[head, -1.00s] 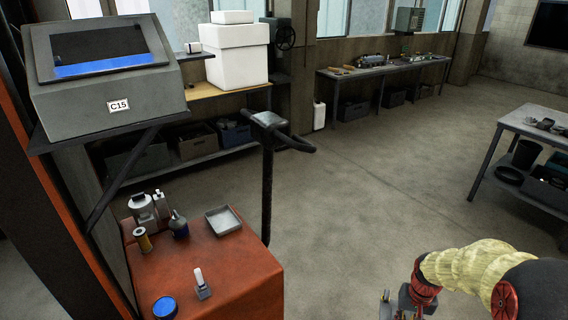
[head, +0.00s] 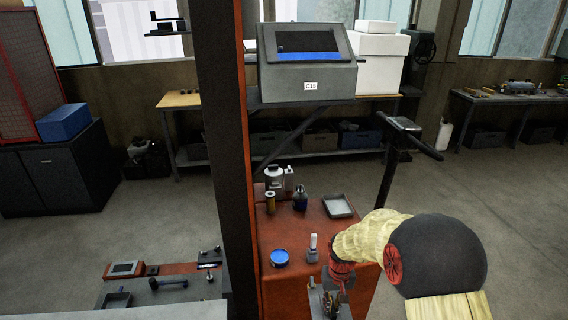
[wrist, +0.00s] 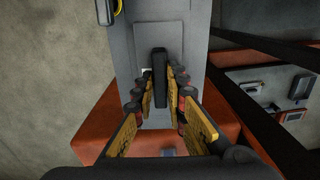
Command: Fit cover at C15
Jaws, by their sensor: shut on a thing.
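The C15 console (head: 307,65) is a grey sloped box with a white C15 label. Its face has a dark recessed window with a blue strip along the bottom and no cover over it. My gripper (head: 328,298) is low at the bottom of the head view, in front of the red cabinet, below and apart from the console. In the wrist view my gripper (wrist: 163,92) has its fingers on either side of a black upright bar (wrist: 160,75), seemingly the cover's handle, in front of a grey panel. The cover's outline is hard to tell from what lies behind.
The red cabinet top (head: 290,240) holds a blue-lidded tin (head: 279,258), a grey tray (head: 338,206), bottles and a small stand. A dark post (head: 226,150) rises left of the console. A black stand (head: 392,165) is to the right. Open floor lies further right.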

